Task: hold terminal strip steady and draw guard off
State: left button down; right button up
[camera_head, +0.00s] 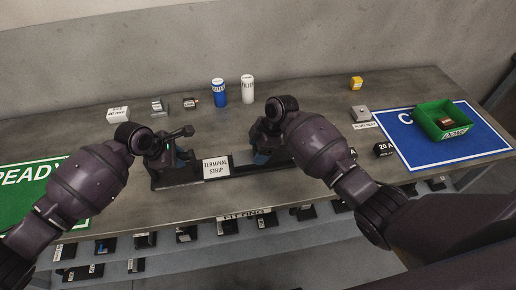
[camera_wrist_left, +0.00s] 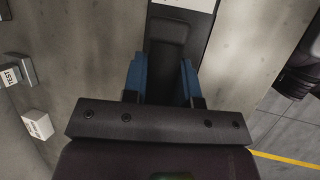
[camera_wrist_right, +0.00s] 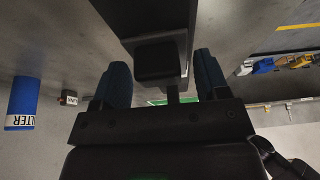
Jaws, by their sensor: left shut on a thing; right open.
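The black terminal strip (camera_head: 181,177) lies along the front of the workbench, with a white "TERMINAL STRIP" label (camera_head: 216,168) at its middle. My left gripper (camera_head: 170,163) is shut on the strip's left end; in the left wrist view its blue fingers (camera_wrist_left: 162,78) stand on either side of the black body (camera_wrist_left: 169,50). My right gripper (camera_head: 262,147) is open over the strip, right of the label. In the right wrist view its fingers (camera_wrist_right: 163,80) stand either side of a dark block (camera_wrist_right: 157,62), apart from it. I cannot tell for certain whether this block is the guard.
Blue (camera_head: 219,92) and white (camera_head: 247,89) cylinders and small boxed parts stand behind. A green bin (camera_head: 442,119) sits on a blue mat (camera_head: 400,130) at right. A green "READY" mat (camera_head: 20,200) lies at left. Several dark items hang below the front edge.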

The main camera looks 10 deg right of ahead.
jog(key=shift+f, duration=0.1)
grip_shut()
jog(key=d, duration=1)
jog(key=shift+d, duration=0.1)
jog(key=shift+c, duration=0.3)
grip_release()
jog(key=shift+o, duration=0.3)
jog(key=v, duration=1.2)
